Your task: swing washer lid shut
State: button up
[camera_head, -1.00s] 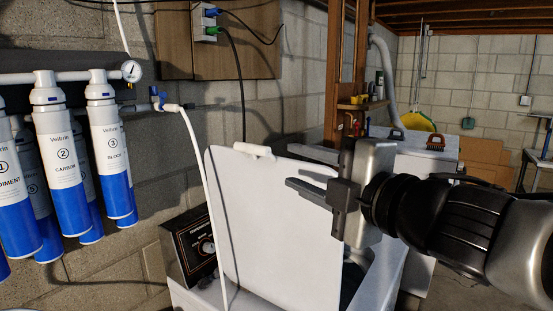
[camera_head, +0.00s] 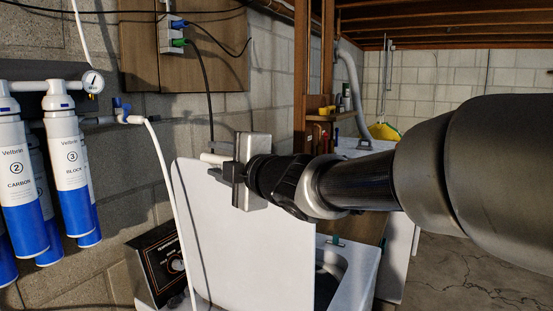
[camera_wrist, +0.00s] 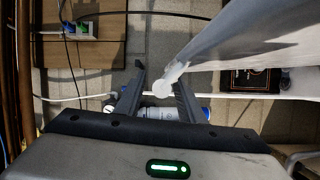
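The white washer lid (camera_head: 205,235) stands upright and open on the washer (camera_head: 366,262). A white handle (camera_head: 214,158) sticks out at its top edge. In the wrist view, the lid (camera_wrist: 250,28) slants down from the upper right, with the round end of its handle (camera_wrist: 163,88) between my finger tips. My gripper (camera_head: 226,170) is at the top edge of the lid. In the wrist view, my gripper (camera_wrist: 160,80) has its fingers apart, with a gap beside the handle. The right finger is close to the handle; I cannot tell if they touch.
The washer's black control panel (camera_head: 160,262) is behind the lid at the left. Blue and white filter canisters (camera_head: 70,165) hang on the left wall. Open floor (camera_head: 475,270) lies at the right.

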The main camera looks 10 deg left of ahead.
jog(key=shift+w+a, duration=0.1)
jog(key=shift+r, duration=0.1)
jog(key=c, duration=0.8)
jog(key=shift+r, duration=0.1)
grip_shut()
jog(key=shift+r, duration=0.2)
